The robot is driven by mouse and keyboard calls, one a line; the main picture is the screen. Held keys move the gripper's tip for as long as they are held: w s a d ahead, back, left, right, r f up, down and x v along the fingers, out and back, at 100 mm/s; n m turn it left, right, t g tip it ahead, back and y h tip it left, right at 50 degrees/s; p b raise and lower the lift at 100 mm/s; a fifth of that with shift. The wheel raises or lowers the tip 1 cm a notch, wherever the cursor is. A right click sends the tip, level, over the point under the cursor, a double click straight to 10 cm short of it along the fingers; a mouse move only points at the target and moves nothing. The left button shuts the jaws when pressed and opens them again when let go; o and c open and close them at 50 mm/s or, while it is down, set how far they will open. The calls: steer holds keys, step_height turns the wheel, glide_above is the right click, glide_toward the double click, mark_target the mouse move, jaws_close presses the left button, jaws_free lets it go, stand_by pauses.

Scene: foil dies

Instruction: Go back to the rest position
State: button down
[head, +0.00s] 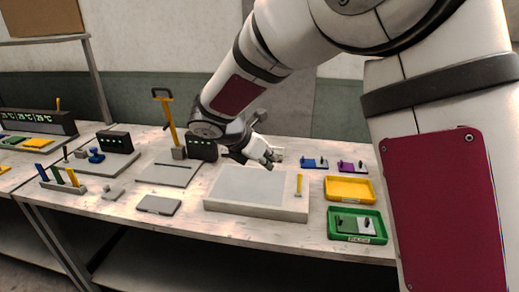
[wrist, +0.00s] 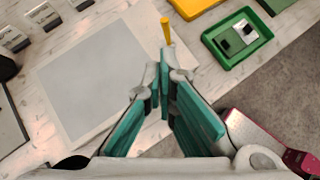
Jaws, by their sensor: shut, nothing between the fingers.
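My gripper (head: 262,158) is shut and empty in the head view, held above the back part of a grey slab (head: 225,203) with a flat pale top. In the wrist view the gripper's fingers (wrist: 164,70) meet at their tips. The slab (wrist: 75,85) lies below and to the left of them there. A yellow peg (head: 299,184) stands at the slab's right end, and it also shows just beyond the fingertips in the wrist view (wrist: 166,32).
A green tray (head: 337,236) holding a die and a yellow tray (head: 330,196) stand right of the slab. Blue (head: 308,163) and purple (head: 347,166) dies lie behind. A press with a yellow handle (head: 167,120) rises at the left. The table's front edge is clear.

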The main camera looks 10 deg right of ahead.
steer(key=s+d+r+m+g+y, duration=0.1)
steer(key=s+d+r+m, duration=0.3)
steer(key=s+m, duration=0.3)
steer(key=s+d+r+m+g+y, duration=0.1)
steer(key=s+d+r+m, duration=0.35)
steer(key=s, duration=0.35)
steer(key=s+m+t+y, duration=0.1)
steer(key=s+m+y, duration=0.4)
steer(key=s+m, duration=0.9)
steer(key=s, duration=0.3)
steer(key=shift+s+t, duration=0.2)
steer(key=shift+t, duration=0.2)
steer(key=shift+r, duration=0.1)
